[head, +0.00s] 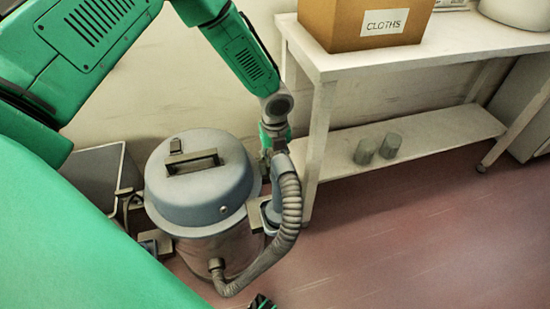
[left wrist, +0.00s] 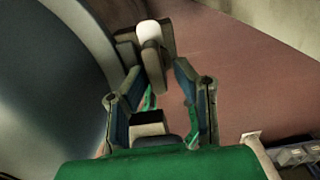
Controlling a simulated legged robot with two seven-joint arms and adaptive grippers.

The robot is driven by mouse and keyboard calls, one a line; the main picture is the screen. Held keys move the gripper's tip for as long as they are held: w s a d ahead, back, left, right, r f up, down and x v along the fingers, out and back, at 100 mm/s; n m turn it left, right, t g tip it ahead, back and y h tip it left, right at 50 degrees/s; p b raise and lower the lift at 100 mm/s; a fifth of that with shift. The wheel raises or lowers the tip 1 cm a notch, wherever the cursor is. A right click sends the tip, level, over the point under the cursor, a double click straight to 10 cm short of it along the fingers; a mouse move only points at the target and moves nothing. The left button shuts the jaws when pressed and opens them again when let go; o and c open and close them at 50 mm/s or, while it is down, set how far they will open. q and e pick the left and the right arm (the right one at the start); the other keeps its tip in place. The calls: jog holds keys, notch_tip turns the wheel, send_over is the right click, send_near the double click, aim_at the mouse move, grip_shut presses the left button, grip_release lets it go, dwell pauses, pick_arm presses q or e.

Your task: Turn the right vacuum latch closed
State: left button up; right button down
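The vacuum (head: 205,185) is a grey drum with a blue-grey domed lid, standing on the floor. Its lid fills the left side of the left wrist view (left wrist: 45,90). A latch (left wrist: 152,58) with a thin lever and a pale rounded end sits beside the drum, ahead of my left fingers. In the head view a block (head: 256,214) on the drum's right side seems to be its mount; the hose partly hides it. My left gripper (head: 270,145) points down at the vacuum's right side. Its fingers (left wrist: 158,74) are apart, with the lever between or just beyond the tips. A dark tip at the bottom edge may be my right gripper (head: 262,302).
A ribbed hose (head: 290,205) curves along the vacuum's right side, close to my left gripper. A white table (head: 460,45) carries a box marked CLOTHS (head: 365,25); two grey cylinders (head: 378,148) stand on its shelf. A bin (head: 100,170) is left. Red floor is clear right.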

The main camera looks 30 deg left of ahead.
pick_arm(q)
grip_shut()
jog(key=shift+a, duration=0.25)
